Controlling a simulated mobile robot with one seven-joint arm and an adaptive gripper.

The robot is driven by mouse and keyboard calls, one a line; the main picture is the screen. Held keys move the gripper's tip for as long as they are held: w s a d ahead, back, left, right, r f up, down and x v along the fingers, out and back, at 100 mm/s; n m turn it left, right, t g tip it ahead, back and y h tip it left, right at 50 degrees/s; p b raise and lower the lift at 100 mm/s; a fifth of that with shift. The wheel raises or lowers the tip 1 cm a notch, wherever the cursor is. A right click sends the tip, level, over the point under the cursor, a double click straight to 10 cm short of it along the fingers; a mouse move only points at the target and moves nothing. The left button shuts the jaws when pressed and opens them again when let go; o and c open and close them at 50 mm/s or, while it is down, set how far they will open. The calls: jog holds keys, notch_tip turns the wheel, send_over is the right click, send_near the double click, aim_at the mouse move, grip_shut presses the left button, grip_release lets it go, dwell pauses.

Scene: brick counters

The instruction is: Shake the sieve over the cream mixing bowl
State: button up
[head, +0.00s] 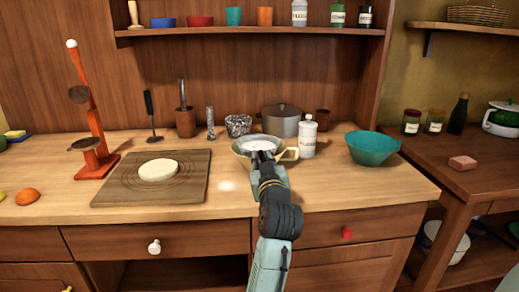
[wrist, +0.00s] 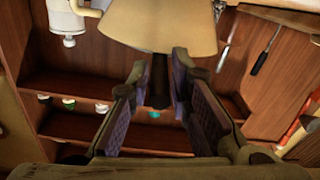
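The cream mixing bowl (head: 243,162) stands on the wooden counter, with a handle on its right side. The sieve (head: 273,140) has a grey rim and white powder inside, and sits at or just above the bowl's mouth. My gripper (head: 262,155) is at the bowl's near side. In the wrist view, the bowl (wrist: 155,28) fills the top, and the sieve's dark handle (wrist: 160,88) lies between the fingertips of my gripper (wrist: 159,75), which appear closed on it. The sieve's mesh and the bowl's inside are hidden.
A white canister (head: 308,138) stands close to the bowl's right, with a teal bowl (head: 375,148) farther right. A grey pot (head: 281,121) and a speckled cup (head: 237,125) stand behind. A board (head: 190,190) with dough (head: 158,170) lies left. A pale powder patch (head: 227,185) marks the counter.

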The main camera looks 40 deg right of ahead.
grip_shut()
jog(key=shift+r, duration=0.15)
jog(key=shift+r+p, duration=1.35)
jog(key=shift+r, duration=0.05)
jog(key=shift+s+a+r+p, duration=0.1)
jog(key=shift+s+r+p, duration=0.05)
jog(key=shift+r+p, duration=1.3)
jog(key=shift+r, duration=0.1)
